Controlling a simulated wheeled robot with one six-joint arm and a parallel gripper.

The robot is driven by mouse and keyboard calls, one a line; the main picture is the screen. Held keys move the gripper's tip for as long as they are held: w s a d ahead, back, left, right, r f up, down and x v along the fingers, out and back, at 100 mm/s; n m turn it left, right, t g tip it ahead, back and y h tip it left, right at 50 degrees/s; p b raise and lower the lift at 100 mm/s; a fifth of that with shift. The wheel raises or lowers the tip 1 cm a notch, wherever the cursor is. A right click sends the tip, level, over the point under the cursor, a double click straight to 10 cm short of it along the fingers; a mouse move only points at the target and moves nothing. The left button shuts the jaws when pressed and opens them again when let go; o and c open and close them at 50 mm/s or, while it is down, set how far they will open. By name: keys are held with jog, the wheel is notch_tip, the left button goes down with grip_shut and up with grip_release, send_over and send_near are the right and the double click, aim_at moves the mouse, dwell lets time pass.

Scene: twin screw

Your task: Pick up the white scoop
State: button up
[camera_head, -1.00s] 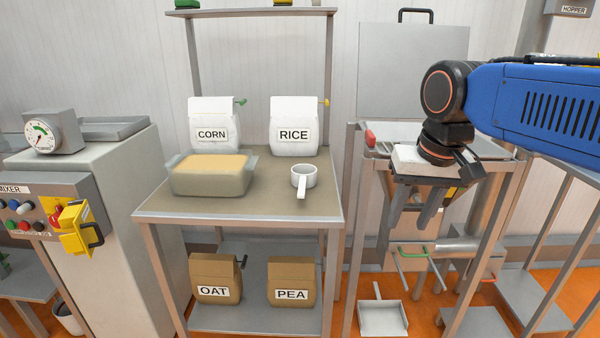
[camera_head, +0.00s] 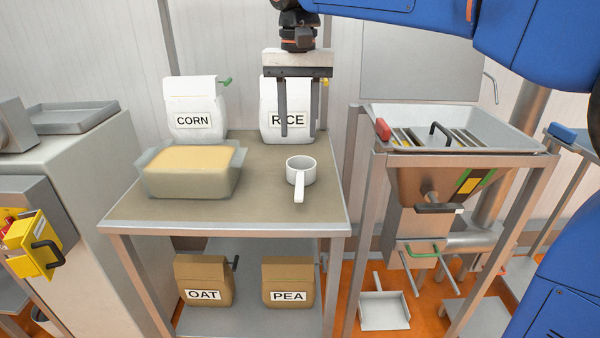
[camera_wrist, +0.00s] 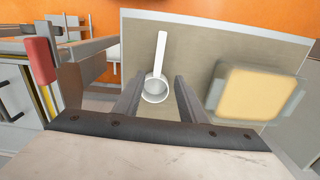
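The white scoop (camera_head: 301,171) stands on the right part of the table top (camera_head: 240,209), its handle pointing to the table's front edge. It also shows in the wrist view (camera_wrist: 155,88), beside the left finger, with its handle pointing up in the picture. My gripper (camera_head: 297,136) is above the back of the table, in front of the RICE bag, with its fingers pointing down. The fingers are apart with nothing between them. In the wrist view the two fingertips (camera_wrist: 197,84) are spread, and the scoop is apart from them.
A bin of yellow meal (camera_head: 190,170) stands left of the scoop. CORN (camera_head: 195,105) and RICE (camera_head: 280,110) bags stand at the back. OAT (camera_head: 203,280) and PEA (camera_head: 288,282) bags are on the lower shelf. A metal hopper (camera_head: 457,128) is at right.

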aim_at(300, 182)
notch_tip(300, 182, down, 11)
jog(key=shift+s+r, duration=0.1)
jog(key=shift+s+d+f, duration=0.1)
jog(key=shift+s+f, duration=0.05)
jog(key=shift+f, duration=1.15)
jog(key=shift+s+f, duration=0.1)
jog(key=shift+f, duration=1.15)
jog(key=shift+c, duration=0.7)
grip_shut()
